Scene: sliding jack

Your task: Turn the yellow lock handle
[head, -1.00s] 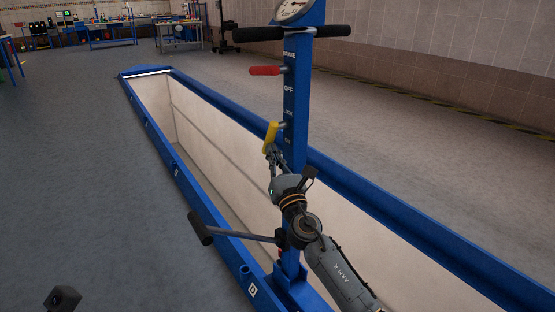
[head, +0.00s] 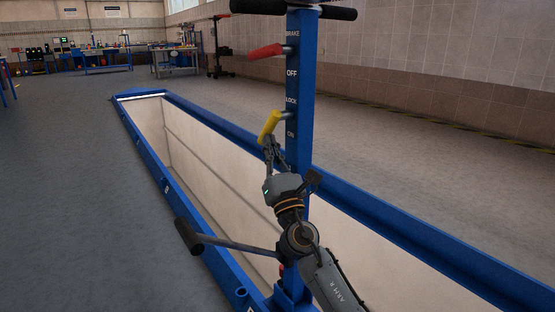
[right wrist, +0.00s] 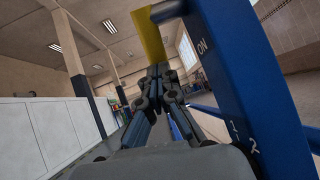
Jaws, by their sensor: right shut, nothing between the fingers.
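The yellow lock handle (head: 269,125) sticks out to the left of the blue column (head: 298,100), between the LOCK and ON labels, and slants down to the left. In the right wrist view the yellow handle (right wrist: 150,35) stands just beyond the fingertips. My right gripper (head: 267,142) is shut and empty, with its fingertips right below the handle's lower end. It also shows in the right wrist view (right wrist: 157,72). I cannot tell whether the fingertips touch the handle. My left gripper is not in view.
A red brake handle (head: 266,51) sits higher on the column, below a black crossbar (head: 258,6). A black-ended lever (head: 189,237) sticks out low to the left. A blue-rimmed pit (head: 400,235) surrounds the column's base. Workbenches stand far back.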

